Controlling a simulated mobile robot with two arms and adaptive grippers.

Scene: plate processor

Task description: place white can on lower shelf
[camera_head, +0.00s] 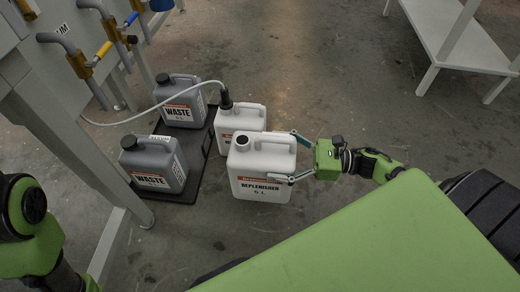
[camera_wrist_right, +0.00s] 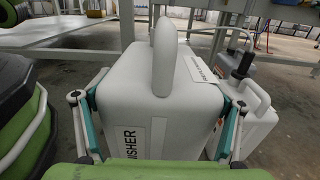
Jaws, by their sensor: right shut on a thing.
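In the right wrist view the can (camera_wrist_right: 165,95) fills the middle between the fingers. I cannot tell whether its base touches the floor. A low white shelf (camera_head: 445,35) of a rack stands at the upper right. My left arm shows at the left edge, but its gripper is out of view.
Another white can (camera_head: 226,122) with a black cap and hose stands just behind the held one. Two grey waste cans (camera_head: 152,166) (camera_head: 183,106) stand on a dark tray (camera_head: 188,192). A grey machine with valves is at the left. Floor towards the shelf is clear.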

